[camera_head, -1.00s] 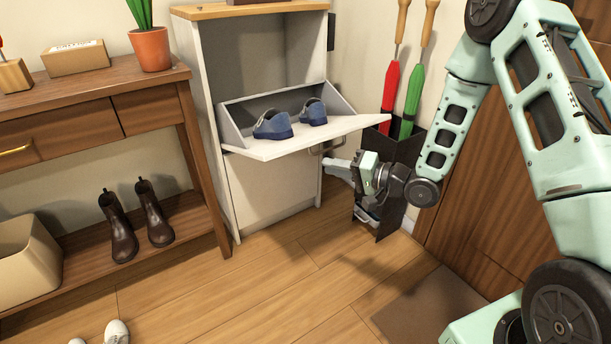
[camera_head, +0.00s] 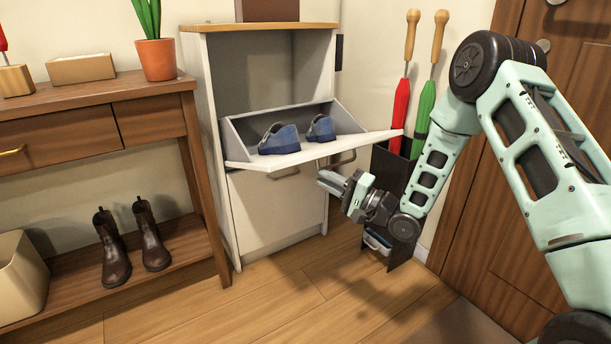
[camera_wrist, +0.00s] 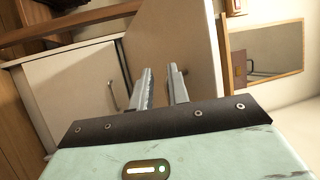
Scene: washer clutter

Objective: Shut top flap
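The top flap (camera_head: 300,152) of the white shoe cabinet (camera_head: 215,130) is tipped far open, its front panel sloping out toward the right. Two blue shoes (camera_head: 282,139) sit in its grey tray. My gripper (camera_head: 328,181) is just below the flap's underside, toward its right part, and looks apart from it. In the wrist view, my gripper's two fingers (camera_wrist: 163,85) stand apart with nothing between them. The pale flap panel (camera_wrist: 178,35) rises behind them there. The closed lower front (camera_head: 275,205) with a bar handle is below the flap.
A black holder (camera_head: 390,170) with a red and a green wood-handled item stands right of the cabinet, close behind my arm. A wooden console (camera_head: 95,125) with a potted plant (camera_head: 156,58) and brown boots (camera_head: 150,235) is at left. The floor (camera_head: 260,305) in front is clear.

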